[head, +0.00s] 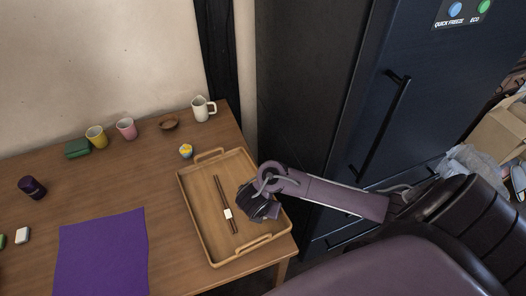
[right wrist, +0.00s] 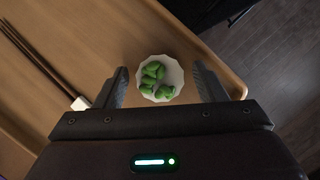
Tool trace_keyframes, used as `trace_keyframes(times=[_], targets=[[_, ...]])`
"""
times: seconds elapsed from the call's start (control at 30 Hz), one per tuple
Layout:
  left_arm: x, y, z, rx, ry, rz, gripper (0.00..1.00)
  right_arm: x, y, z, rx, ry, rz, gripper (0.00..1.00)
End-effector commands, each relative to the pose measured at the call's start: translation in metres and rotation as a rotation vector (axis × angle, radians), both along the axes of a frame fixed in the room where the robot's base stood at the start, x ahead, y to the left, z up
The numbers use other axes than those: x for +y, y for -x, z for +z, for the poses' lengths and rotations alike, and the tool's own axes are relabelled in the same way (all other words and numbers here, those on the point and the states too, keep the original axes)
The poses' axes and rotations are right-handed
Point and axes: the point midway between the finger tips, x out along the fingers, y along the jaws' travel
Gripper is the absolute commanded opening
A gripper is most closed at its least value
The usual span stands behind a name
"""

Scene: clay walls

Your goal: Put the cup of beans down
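A small white cup (right wrist: 142,91) with a scalloped rim holds several green beans (right wrist: 153,72). In the right wrist view it is between the two fingers of my right gripper (right wrist: 160,80), with a gap on each side, so the fingers look open and apart from it. In the head view my right gripper (head: 258,207) is over the right part of the wooden tray (head: 199,208), which also shows in the right wrist view (right wrist: 95,40); the gripper hides the cup there. The cup's base is hidden, and its exact height cannot be told. My left gripper is out of view.
Chopsticks (head: 222,190) with a white band lie on the tray, left of my gripper. A small ball (head: 186,150), brown bowl (head: 168,123), white mug (head: 203,109), pink cup (head: 126,129) and yellow cup (head: 96,137) stand behind. A dark fridge (head: 330,100) rises at right.

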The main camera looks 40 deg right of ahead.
Motion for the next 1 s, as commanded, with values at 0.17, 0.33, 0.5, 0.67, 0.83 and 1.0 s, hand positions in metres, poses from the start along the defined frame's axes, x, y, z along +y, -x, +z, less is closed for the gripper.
trace_keyframes(times=[0.17, 0.33, 0.5, 0.67, 0.83, 1.0], targets=[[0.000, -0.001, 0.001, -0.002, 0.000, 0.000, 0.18, 0.000, 0.000, 0.001, 0.000, 0.000, 0.000, 0.64], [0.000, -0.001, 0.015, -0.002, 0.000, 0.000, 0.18, 0.005, 0.003, 0.019, 0.000, -0.004, 0.001, 0.64], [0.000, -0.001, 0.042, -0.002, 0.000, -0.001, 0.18, 0.017, 0.011, 0.054, 0.001, -0.006, 0.000, 0.64], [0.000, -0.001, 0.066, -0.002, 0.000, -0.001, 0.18, 0.027, 0.019, 0.083, 0.001, -0.006, -0.001, 0.64], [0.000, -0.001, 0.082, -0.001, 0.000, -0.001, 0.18, 0.034, 0.025, 0.104, 0.000, -0.004, 0.000, 0.64], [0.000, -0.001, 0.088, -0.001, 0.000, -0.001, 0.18, 0.037, 0.027, 0.112, 0.001, -0.001, 0.000, 0.64]])
